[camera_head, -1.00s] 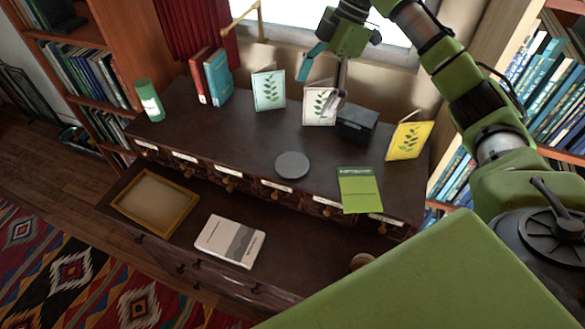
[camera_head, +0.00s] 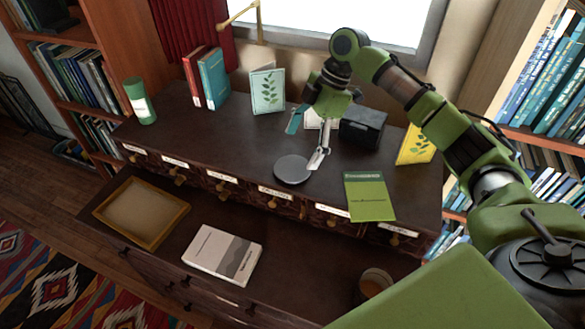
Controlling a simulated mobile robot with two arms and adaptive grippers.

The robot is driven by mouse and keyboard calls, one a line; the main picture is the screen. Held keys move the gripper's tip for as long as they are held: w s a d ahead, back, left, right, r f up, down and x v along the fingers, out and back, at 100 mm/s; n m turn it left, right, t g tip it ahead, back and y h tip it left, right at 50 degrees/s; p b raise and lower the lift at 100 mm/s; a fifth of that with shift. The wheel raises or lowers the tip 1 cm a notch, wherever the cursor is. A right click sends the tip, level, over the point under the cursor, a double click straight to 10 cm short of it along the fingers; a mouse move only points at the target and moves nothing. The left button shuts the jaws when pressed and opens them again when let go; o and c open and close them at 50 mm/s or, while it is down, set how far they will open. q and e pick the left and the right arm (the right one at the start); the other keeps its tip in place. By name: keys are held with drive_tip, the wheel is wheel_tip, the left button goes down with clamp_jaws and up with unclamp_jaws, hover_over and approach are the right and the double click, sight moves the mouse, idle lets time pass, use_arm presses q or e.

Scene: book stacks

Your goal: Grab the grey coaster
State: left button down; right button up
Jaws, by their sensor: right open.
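The grey coaster (camera_head: 290,170) is a round flat disc lying on the dark wooden cabinet top, near its front edge. My right gripper (camera_head: 305,146) reaches down from the upper right. Its fingers are spread apart: a teal-tipped one is behind the coaster and a light grey one is at the coaster's right edge. I cannot tell whether that finger touches the coaster. Nothing is held between the fingers. My left gripper is not in view.
A green booklet (camera_head: 369,197) lies right of the coaster. A dark box (camera_head: 362,128), a yellow card (camera_head: 416,146) and a mint leaf card (camera_head: 267,91) stand behind. A green cylinder (camera_head: 140,102) and books (camera_head: 213,79) stand left. The cabinet top left of the coaster is clear.

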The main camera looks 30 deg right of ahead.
sight(291, 168)
drive_tip(key=shift+p+x, duration=0.65)
drive_tip(key=shift+x, duration=2.45)
drive_tip(key=c, duration=1.2)
